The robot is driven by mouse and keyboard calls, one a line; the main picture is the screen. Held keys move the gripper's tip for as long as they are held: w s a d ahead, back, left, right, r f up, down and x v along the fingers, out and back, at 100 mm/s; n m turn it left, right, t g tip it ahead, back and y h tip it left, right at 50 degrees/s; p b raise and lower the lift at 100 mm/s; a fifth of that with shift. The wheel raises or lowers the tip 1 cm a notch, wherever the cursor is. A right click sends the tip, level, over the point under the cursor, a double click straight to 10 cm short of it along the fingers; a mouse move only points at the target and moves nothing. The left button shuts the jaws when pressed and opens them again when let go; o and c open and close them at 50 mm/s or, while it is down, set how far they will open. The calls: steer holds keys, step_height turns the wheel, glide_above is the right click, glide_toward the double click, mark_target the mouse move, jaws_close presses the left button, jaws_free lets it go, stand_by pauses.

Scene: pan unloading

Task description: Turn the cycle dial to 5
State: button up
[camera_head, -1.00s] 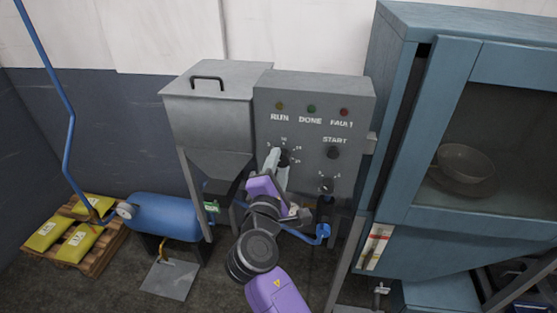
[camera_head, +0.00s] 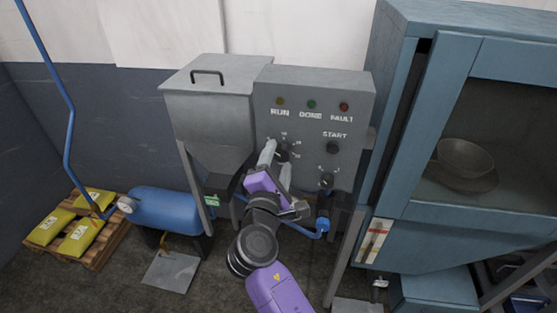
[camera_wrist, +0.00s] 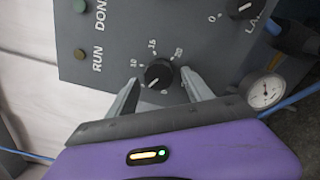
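The cycle dial (camera_head: 284,152) is a round black knob on the grey control panel (camera_head: 350,97). In the wrist view the dial (camera_wrist: 158,74) has the numbers 10, 15 and 20 legible around it. A small pale mark on the knob points to the lower left in that view. The 5 is not readable there; the left finger covers part of that side. My gripper (camera_wrist: 160,95) is open, with one finger on each side of the dial and visible gaps between. In the head view my gripper (camera_head: 276,166) is at the dial's lower left.
A second black knob (camera_head: 326,180) sits low on the panel and a START button (camera_head: 333,148) above it. RUN, DONE and FAULT lamps line the top. A hopper (camera_head: 208,105) stands left, a blue cabinet (camera_head: 410,180) right. A pressure gauge (camera_wrist: 265,92) is near the right finger.

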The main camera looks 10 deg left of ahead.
steer(key=shift+s, duration=0.1)
steer(key=s+b, duration=0.1)
steer(key=s, duration=0.6)
steer(key=shift+s+b, duration=0.3)
steer(key=shift+b, duration=0.1)
steer(key=shift+a, duration=0.1)
